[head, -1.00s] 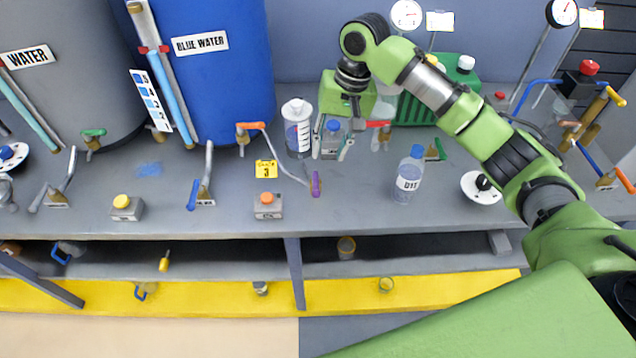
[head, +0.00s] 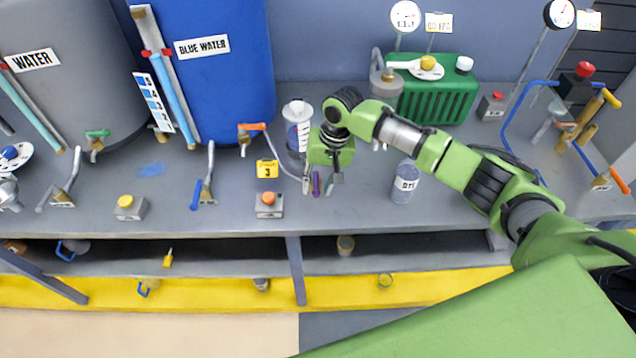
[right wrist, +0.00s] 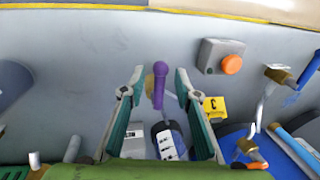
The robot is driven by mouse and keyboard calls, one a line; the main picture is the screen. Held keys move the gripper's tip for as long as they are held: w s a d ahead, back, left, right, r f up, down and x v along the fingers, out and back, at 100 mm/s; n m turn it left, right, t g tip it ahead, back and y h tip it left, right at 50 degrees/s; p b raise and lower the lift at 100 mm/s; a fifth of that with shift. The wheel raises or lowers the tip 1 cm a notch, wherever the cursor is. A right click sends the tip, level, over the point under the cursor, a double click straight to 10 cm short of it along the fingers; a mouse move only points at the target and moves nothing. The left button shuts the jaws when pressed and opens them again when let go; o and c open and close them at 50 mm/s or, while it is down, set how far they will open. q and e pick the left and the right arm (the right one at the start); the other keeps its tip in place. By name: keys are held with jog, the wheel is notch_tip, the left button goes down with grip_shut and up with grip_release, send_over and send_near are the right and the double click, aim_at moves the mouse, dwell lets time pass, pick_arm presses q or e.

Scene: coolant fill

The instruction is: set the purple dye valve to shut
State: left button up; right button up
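The purple dye valve handle (head: 316,184) stands near the bench's front, right of the yellow tag marked 3. My right gripper (head: 320,185) hangs over it with its fingers down, one on each side. In the right wrist view the purple handle (right wrist: 159,85) shows between the two green-grey fingers of the gripper (right wrist: 160,77). The fingers are apart, with a gap on either side of the handle, so it is open. The valve's body is mostly hidden by the gripper. My left gripper is not in view.
The yellow tag (head: 267,168) and a grey box with an orange button (head: 268,204) stand to the left. A graduated container (head: 297,125) stands close behind the gripper. A DYE bottle (head: 405,182) stands to the right. The bench front between is fairly clear.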

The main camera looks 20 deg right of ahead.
grip_shut()
